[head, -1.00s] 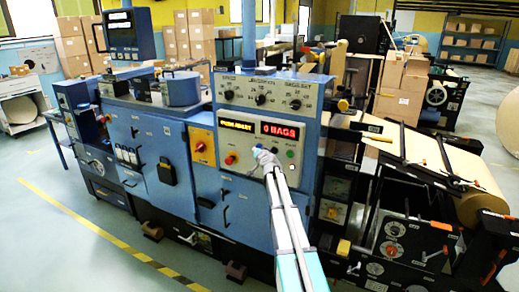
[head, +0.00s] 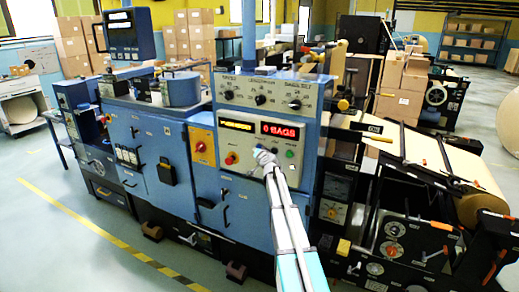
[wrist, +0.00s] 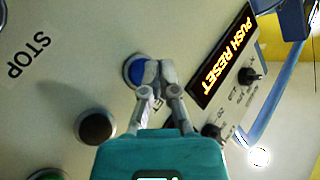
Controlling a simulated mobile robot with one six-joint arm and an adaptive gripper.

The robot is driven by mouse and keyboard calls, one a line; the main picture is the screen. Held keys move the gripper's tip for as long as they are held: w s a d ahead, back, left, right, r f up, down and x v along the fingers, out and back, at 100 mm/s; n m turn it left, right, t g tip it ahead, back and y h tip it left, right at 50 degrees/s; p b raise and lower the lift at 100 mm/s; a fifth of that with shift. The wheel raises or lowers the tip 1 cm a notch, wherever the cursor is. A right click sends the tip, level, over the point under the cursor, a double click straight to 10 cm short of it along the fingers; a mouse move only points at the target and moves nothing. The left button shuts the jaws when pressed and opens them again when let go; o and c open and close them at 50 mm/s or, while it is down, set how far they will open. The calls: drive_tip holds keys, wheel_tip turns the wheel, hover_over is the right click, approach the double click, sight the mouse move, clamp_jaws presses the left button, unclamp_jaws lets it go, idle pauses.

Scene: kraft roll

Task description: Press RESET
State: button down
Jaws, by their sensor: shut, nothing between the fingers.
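My gripper (wrist: 160,72) is shut and empty, its fingertips at a round blue button (wrist: 132,68) on the grey control panel (wrist: 60,85). The fingertips cover part of the button and most of its label. I cannot tell whether the button is pressed in. An amber display (wrist: 224,62) beside it reads PUSH RESET in the wrist view. In the head view my gripper (head: 262,156) is in front of the panel, below the amber display (head: 236,125) and a red display (head: 283,131) reading 0 BAGS.
A dark button (wrist: 96,127) and a green button (wrist: 47,175) lie nearby on the panel, with the word STOP printed at left. Black knobs (wrist: 249,76) are beyond the amber display. A yellow plate with a red button (head: 201,147) is left of the panel.

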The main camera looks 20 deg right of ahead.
drive_tip(key=shift+w+d, duration=0.45)
drive_tip(key=shift+d, duration=0.2)
idle(1.4)
drive_tip(key=shift+s+a, duration=0.5)
drive_tip(key=shift+a, duration=0.15)
drive_tip(key=shift+a, duration=0.1)
idle(0.4)
drive_tip(key=s+a, duration=0.1)
drive_tip(key=a, duration=0.1)
drive_tip(key=s+a, duration=0.1)
drive_tip(key=s, duration=0.1)
drive_tip(key=shift+a, duration=0.4)
idle(0.8)
